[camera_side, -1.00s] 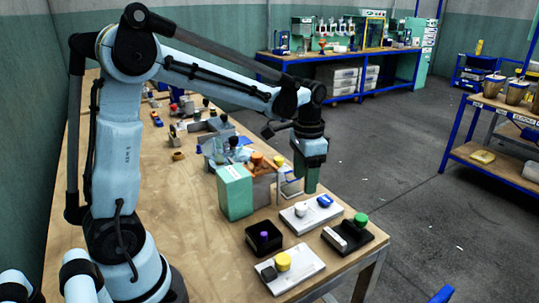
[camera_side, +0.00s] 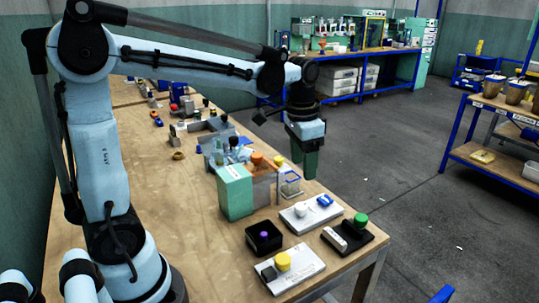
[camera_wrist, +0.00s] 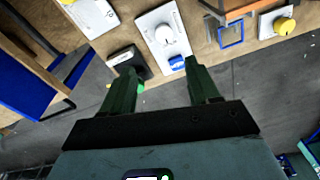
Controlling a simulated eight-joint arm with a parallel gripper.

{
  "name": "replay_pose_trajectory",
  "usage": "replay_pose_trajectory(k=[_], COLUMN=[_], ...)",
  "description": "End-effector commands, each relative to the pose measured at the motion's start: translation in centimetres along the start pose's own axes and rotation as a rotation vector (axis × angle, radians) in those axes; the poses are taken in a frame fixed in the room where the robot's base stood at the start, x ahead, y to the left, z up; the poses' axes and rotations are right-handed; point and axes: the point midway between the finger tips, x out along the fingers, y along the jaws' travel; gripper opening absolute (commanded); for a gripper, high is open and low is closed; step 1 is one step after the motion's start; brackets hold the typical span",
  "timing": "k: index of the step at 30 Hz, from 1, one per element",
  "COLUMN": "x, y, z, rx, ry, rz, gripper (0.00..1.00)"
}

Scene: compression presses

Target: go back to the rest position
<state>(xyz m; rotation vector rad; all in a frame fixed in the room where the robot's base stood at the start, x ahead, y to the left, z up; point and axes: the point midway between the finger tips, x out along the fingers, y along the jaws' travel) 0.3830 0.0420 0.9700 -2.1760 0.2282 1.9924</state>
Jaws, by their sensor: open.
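My gripper (camera_side: 304,164) hangs at the end of my arm above the table's right edge, beyond the presses. In the wrist view its two green fingers (camera_wrist: 158,80) are spread apart with nothing between them. It is apart from everything on the table. In the wrist view, a white base with a white knob and a blue block (camera_wrist: 163,36) lies beyond the fingertips. A dark base with a white block (camera_wrist: 123,59) is partly hidden by the left finger.
The wooden table (camera_side: 185,222) carries a teal box (camera_side: 235,191), a black tray with a purple knob (camera_side: 263,238), a white base with a yellow knob (camera_side: 287,269) and a black base with a green knob (camera_side: 350,234). Open floor (camera_side: 400,170) lies right of the table.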

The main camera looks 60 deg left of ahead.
Motion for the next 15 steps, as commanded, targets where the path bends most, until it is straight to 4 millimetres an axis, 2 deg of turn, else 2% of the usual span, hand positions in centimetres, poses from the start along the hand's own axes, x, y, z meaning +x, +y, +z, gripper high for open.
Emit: replay_pose_trajectory(k=[7, 15], x=[-0.9, 0.1], y=[2.8, 5.3], z=[3.5, 6.8], rx=[-0.088, -0.182], ry=[0.195, 0.409], rz=[-0.048, -0.062], gripper=[0.60, 0.60])
